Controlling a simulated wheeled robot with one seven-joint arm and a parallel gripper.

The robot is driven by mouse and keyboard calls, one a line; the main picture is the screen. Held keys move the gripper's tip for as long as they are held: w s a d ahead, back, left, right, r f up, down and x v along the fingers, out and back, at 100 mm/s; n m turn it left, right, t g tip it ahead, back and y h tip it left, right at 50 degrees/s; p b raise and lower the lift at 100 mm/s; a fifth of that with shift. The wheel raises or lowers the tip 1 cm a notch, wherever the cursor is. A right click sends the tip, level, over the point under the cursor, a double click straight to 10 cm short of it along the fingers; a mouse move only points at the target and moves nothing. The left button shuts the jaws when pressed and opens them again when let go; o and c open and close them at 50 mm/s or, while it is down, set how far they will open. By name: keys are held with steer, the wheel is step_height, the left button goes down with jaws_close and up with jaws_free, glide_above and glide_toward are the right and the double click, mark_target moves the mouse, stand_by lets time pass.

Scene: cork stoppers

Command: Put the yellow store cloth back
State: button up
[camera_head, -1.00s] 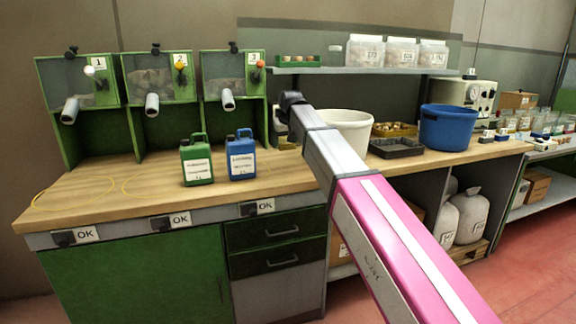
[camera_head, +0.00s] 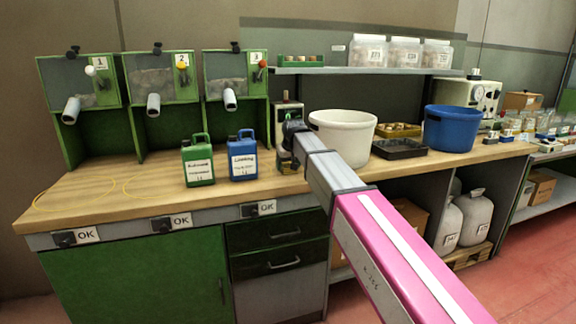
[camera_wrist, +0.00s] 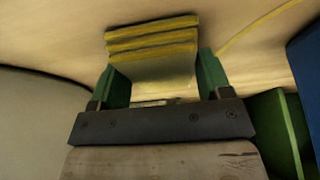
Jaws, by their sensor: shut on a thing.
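In the wrist view, a folded cloth (camera_wrist: 152,55) with yellow edges and a paler face sits between the green fingers of my gripper (camera_wrist: 162,75). The gripper is shut on it, over pale wood worktop. In the head view, the dark wrist end of my arm is above the worktop (camera_head: 120,186), right of the blue canister (camera_head: 242,158) and left of the white bucket (camera_head: 343,138). I cannot tell whether the cloth touches the worktop.
A green canister (camera_head: 198,162) stands beside the blue one. A grey device (camera_head: 288,108) is just behind my wrist. A dark tray (camera_head: 398,150) and a blue bucket (camera_head: 450,130) are farther right. The left front of the worktop is clear except for a thin yellow cord.

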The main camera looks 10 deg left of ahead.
steer(key=shift+f, duration=0.1)
steer(key=o, duration=0.9)
steer(key=v, duration=1.2)
